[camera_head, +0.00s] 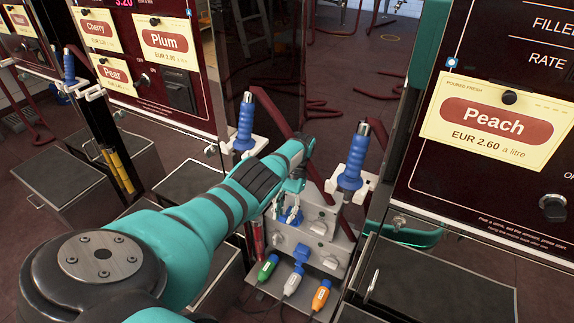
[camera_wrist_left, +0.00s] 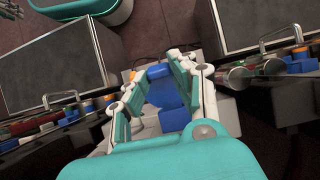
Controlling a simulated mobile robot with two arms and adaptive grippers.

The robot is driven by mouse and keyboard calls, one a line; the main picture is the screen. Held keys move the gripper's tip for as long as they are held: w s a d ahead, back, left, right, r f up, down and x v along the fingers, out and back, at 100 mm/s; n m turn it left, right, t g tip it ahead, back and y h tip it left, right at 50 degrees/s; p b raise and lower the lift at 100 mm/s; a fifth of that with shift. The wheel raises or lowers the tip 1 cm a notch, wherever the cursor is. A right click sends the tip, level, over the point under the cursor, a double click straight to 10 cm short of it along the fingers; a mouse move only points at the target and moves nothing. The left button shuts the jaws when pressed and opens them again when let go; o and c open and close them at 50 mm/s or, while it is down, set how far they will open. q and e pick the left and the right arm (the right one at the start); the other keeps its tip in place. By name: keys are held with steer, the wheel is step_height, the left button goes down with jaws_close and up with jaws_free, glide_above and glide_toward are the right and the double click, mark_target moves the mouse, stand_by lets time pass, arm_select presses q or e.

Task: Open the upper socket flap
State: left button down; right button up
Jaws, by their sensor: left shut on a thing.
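A pale grey socket box (camera_head: 325,222) stands low between the pumps in the head view. My left gripper (camera_head: 292,203) reaches down to its upper left part. The upper socket flap (camera_head: 291,216) shows as a small blue piece at the fingertips, partly hidden by the gripper. In the left wrist view blue (camera_wrist_left: 161,92) shows between the two teal finger pads of my left gripper (camera_wrist_left: 163,82), which is shut on it. How far the flap is tilted cannot be told. A lower blue piece (camera_head: 301,253) sits on the box below. My right gripper does not show.
Green (camera_head: 267,268), white (camera_head: 293,281) and orange (camera_head: 320,296) plugs lie in front of the box. Blue-handled nozzles (camera_head: 245,124) and (camera_head: 354,158) stand in white holders on both sides. The Peach pump panel (camera_head: 495,122) rises at the right.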

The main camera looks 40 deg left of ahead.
arm_select(q)
steer(key=shift+w, duration=0.1)
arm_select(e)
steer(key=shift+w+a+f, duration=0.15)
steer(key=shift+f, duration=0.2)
arm_select(q)
steer(key=c, duration=1.1)
jaws_free()
steer(key=shift+r, duration=0.15)
step_height(320, 180, up, 10)
steer(key=shift+f, duration=0.15)
